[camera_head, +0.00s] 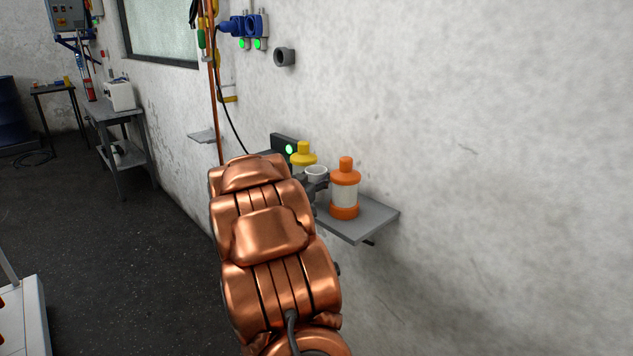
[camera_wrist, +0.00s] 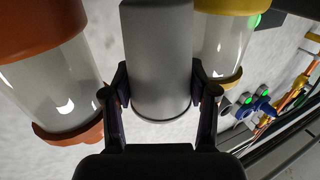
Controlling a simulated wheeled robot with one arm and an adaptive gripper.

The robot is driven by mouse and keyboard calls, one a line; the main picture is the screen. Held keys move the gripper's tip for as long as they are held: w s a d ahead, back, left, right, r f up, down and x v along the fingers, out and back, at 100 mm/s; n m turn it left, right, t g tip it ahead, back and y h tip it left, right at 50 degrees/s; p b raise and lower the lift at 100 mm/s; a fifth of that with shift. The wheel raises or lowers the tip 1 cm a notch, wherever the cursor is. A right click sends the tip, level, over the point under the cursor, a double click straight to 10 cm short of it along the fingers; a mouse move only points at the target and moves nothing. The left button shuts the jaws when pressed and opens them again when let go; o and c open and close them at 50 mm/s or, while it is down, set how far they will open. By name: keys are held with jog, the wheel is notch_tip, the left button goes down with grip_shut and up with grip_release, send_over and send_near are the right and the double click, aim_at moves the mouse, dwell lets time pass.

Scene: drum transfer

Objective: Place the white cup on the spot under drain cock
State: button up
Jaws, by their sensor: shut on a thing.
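The white cup (camera_head: 316,171) is between an orange-capped bottle and a yellow-capped bottle at the wall shelf. In the wrist view the cup (camera_wrist: 160,50) looks like a plain grey-white cylinder. My gripper (camera_wrist: 160,85) is shut on it, one dark finger on each side. In the head view my gripper (camera_head: 319,183) is mostly hidden behind my copper arm. Whether the cup's base touches the shelf is hidden. A small grey ledge (camera_head: 203,136) is on the wall below the pipes; I cannot pick out the drain cock for certain.
The orange-capped bottle (camera_head: 345,190) and yellow-capped bottle (camera_head: 303,155) stand close on either side of the cup. The grey shelf (camera_head: 365,220) has bare room at its right end. Blue valves (camera_head: 245,27) and a copper pipe (camera_head: 211,80) are on the wall farther left.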

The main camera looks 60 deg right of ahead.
jog(key=shift+d+f, duration=0.15)
jog(key=shift+d, duration=0.4)
jog(key=shift+w+a+f, duration=0.1)
jog(key=shift+a+f, duration=0.05)
jog(key=shift+f, duration=0.45)
jog(key=shift+f, duration=0.15)
jog(key=o, duration=0.6)
jog(key=shift+o, duration=0.2)
jog(key=shift+r, duration=0.2)
jog(key=s+a+b, duration=0.1)
jog(key=a, duration=1.1)
jog(key=shift+s, duration=0.25)
